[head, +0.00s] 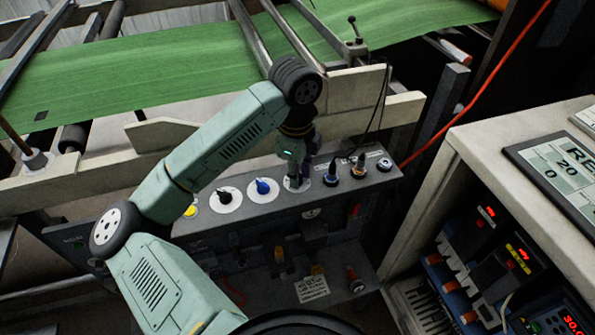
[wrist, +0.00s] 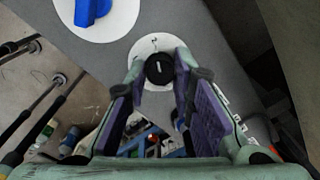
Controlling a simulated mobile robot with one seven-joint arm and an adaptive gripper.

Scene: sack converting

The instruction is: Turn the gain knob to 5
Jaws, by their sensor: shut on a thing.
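A round black knob (wrist: 159,69) with a white pointer line sits on a white dial disc (wrist: 151,46) in the wrist view. The pointer runs roughly up and down in that picture. The dial's markings are too small to read, so I cannot confirm its name or value. My gripper (wrist: 158,74) has its two fingertips on either side of this knob, shut on it. In the head view my gripper (head: 297,176) points down onto the grey control panel (head: 240,222) and mostly hides the knob; part of its white dial shows.
A blue knob (head: 263,186) and a dark knob (head: 224,195) on white dials stand to the left. Upright controls (head: 331,176) stand close on the right. Behind is a cream rail (head: 375,112) under green web (head: 160,70). A cabinet (head: 470,150) stands at right.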

